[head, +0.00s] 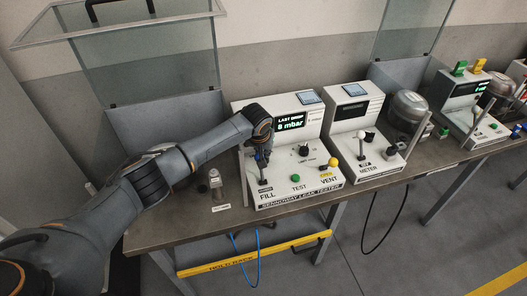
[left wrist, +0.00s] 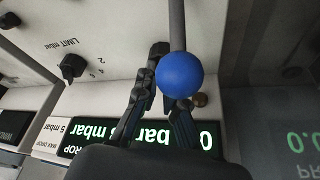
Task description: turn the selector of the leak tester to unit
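No "unit" marking is readable. My left gripper (head: 262,163) is over the left part of the panel, near the FILL lever and left of the knob. In the left wrist view its fingers (left wrist: 160,85) reach over the panel, and a blue ball on a rod (left wrist: 181,75) hides part of one finger. My right gripper is out of view.
A green button (head: 296,178) and a yellow ball lever (head: 333,162) are on the same panel. A second white METER unit (head: 352,116) stands close to the right. A small metal fitting (head: 216,185) stands on the bench (head: 185,222) to the left.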

